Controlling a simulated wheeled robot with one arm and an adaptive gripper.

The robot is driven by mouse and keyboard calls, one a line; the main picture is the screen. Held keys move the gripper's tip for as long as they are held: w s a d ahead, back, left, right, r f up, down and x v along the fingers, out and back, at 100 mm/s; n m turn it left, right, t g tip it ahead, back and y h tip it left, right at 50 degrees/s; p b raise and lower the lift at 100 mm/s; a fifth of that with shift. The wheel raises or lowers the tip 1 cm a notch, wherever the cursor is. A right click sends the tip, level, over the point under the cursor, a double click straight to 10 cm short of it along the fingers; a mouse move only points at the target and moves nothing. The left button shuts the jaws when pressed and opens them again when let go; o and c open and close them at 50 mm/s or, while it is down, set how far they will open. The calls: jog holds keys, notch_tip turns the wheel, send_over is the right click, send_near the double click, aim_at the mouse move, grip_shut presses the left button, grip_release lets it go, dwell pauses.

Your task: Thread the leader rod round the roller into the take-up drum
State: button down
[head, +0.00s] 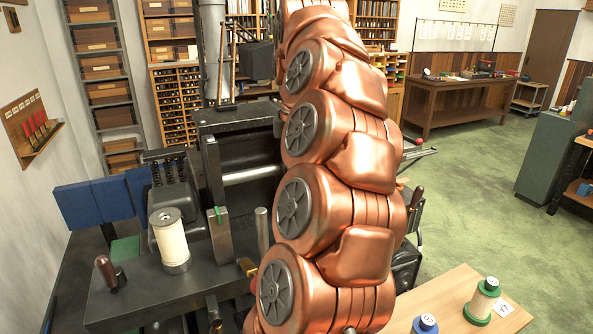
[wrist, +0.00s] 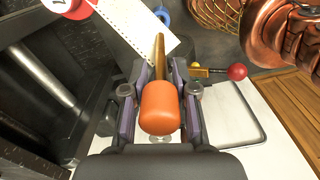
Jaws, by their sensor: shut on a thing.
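In the wrist view my gripper (wrist: 160,72) is shut on a rod with a rounded orange end (wrist: 161,108) and a brass-coloured shaft (wrist: 159,55), which I take to be the leader rod. The shaft points away from me between the fingers. A white perforated strip (wrist: 128,22) lies beyond the fingertips; whether it joins the rod is unclear. A horizontal steel roller (head: 252,174) sits in the dark machine; a steel cylinder also shows in the wrist view (wrist: 42,75). A white spool (head: 171,243) stands upright on the machine's bench. I cannot tell which part is the take-up drum. My copper arm hides my gripper in the head view.
A red-ended lever (wrist: 236,72) is right of my gripper. Blue blocks (head: 95,205) and an upright steel post (head: 219,236) flank the white spool. A wooden table (head: 455,305) at lower right holds a green-ended spool (head: 482,301). Green floor at right is open.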

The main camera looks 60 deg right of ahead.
jog(key=shift+r+p, duration=2.5)
jog(key=shift+r, duration=0.25)
